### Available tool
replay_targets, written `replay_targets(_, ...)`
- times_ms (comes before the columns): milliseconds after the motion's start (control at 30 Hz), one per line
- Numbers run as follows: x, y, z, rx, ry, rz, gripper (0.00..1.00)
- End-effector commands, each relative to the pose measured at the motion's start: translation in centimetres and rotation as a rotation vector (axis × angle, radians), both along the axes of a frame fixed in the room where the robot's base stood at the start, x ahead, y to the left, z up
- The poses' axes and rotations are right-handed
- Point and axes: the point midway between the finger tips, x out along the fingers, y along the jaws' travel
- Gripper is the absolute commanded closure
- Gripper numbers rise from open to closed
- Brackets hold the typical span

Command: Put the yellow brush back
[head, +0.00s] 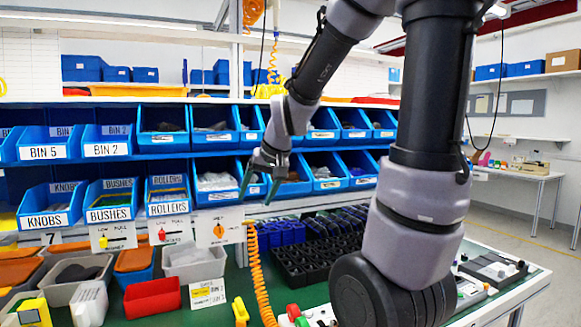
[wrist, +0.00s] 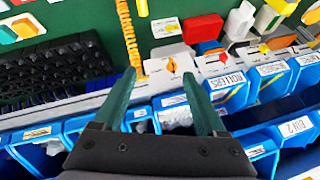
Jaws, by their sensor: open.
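A small upright yellow item (head: 240,312) stands on the green bench mat, just left of the orange coiled cord. It may be the yellow brush, but I cannot make out bristles. A yellow piece also shows at the top edge of the wrist view (wrist: 141,8). My gripper (head: 257,194) is open and empty, pointing down in front of the lower bin row. In the wrist view its green fingers (wrist: 158,80) are spread, with a white card bearing an orange dial (wrist: 170,66) beyond the tips. The gripper is apart from the yellow item.
Blue labelled bins (head: 110,210) line the back. A red bin (head: 153,297), a grey bin (head: 194,264) and a yellow block (head: 34,313) stand at left. The orange coiled cord (head: 258,280) hangs by the yellow item. A black compartment tray (head: 300,264) lies right.

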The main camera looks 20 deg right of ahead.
Motion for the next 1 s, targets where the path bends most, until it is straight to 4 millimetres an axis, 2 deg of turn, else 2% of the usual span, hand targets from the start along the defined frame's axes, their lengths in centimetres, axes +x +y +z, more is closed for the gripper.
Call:
replay_targets(33,-1.4,-0.4,1.7,0.009,-0.016,-0.012,0.26)
replay_targets(200,-6.3,-1.5,5.5,0.039,-0.034,-0.055,0.26)
replay_targets(400,-11.6,-2.5,8.1,0.063,-0.047,-0.105,0.26)
replay_targets(500,-13.3,-2.8,8.6,0.070,-0.050,-0.122,0.26)
replay_targets(667,-14.4,-3.0,8.8,0.074,-0.049,-0.135,0.26)
replay_targets(1000,-14.5,-3.0,8.9,0.075,-0.049,-0.135,0.26)
